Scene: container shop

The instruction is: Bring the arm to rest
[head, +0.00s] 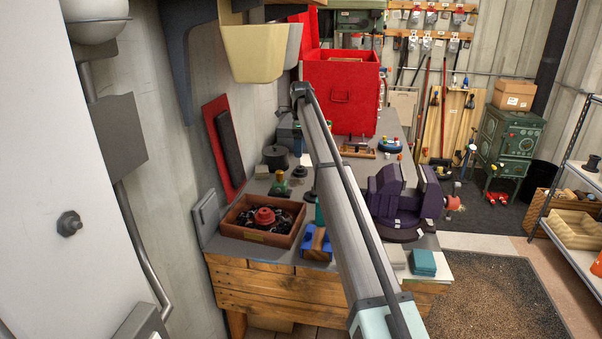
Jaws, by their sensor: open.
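My arm's long grey link (345,205) crosses the middle of the head view. It rises from the bottom edge to a dark joint (300,91) in front of the red cabinet. The link passes in front of the workbench (285,285) and hides part of its top. I cannot make out my gripper; no fingertips show, so I cannot tell what it is near.
A wooden tray (265,238) with a red part stands at the bench's left, near a blue-and-wood block (316,245). A purple vise (396,195) is right of the link. The red cabinet (341,90) stands behind; yellowish bins (253,54) hang above.

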